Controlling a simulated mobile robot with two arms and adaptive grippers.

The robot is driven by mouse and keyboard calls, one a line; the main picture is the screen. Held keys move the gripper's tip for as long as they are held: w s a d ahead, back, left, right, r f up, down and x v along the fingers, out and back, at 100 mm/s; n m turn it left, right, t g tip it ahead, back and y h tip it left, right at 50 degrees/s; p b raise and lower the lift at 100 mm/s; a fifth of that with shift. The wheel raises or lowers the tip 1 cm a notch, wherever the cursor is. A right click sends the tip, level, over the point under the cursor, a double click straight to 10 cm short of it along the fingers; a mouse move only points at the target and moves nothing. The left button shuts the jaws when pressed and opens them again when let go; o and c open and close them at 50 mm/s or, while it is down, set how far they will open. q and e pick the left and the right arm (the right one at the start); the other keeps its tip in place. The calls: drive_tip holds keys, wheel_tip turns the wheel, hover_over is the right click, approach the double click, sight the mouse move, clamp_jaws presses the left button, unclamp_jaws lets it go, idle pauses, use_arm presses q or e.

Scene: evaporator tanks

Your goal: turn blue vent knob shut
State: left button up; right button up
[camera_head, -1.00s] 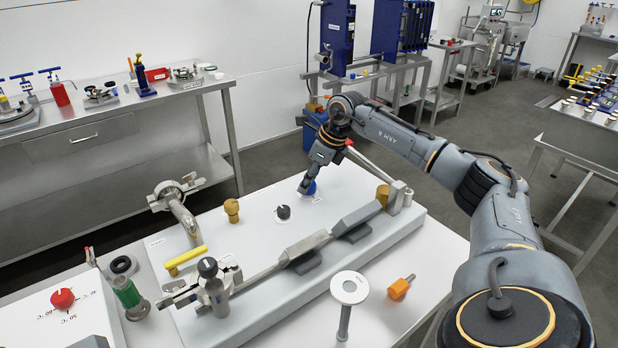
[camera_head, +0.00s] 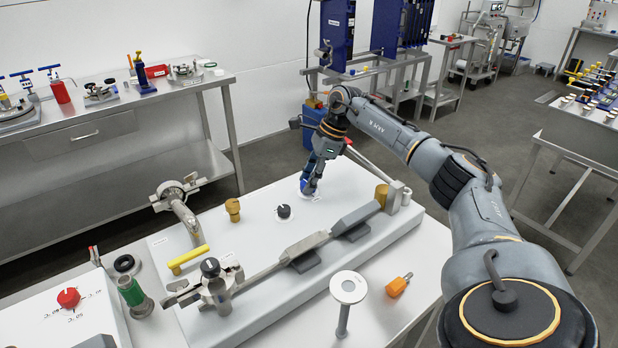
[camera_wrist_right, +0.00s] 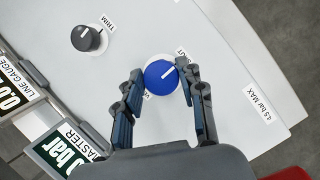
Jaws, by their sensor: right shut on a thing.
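The blue vent knob (camera_wrist_right: 160,77) sits on the white panel, with a white pointer line on its face angled to the upper right in the wrist view. In the head view the knob (camera_head: 304,187) is mostly hidden by my gripper. My right gripper (camera_wrist_right: 158,88) is shut on the knob, with one finger on each side of it. In the head view the right gripper (camera_head: 308,186) reaches down to the knob from above. My left gripper is not in view.
A black trim knob (camera_wrist_right: 83,38) stands beside the blue one; it also shows in the head view (camera_head: 284,211).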

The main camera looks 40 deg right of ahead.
idle(0.3)
drive_tip(key=o, duration=1.2)
drive_tip(key=v, duration=1.2)
drive_tip(key=shift+w, duration=0.1)
